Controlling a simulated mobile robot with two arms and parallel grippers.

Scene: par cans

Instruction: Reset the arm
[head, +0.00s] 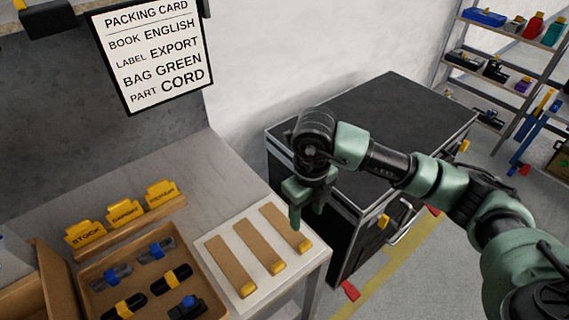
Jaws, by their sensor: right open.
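My right arm comes in from the right, and its green and black gripper (305,212) points down over the right end of a white tray (216,229). The gripper is open with nothing visible between its fingers. Its fingertips are close to the rightmost brown strip (284,226); I cannot tell whether they touch it. My left gripper does not show.
Two more brown strips with yellow ends lie on the tray. A brown bin (93,284) with several banded dark parts stands to its left, below yellow labelled cards (124,212). A black cabinet (377,113) stands behind my gripper. A packing card (151,54) hangs above.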

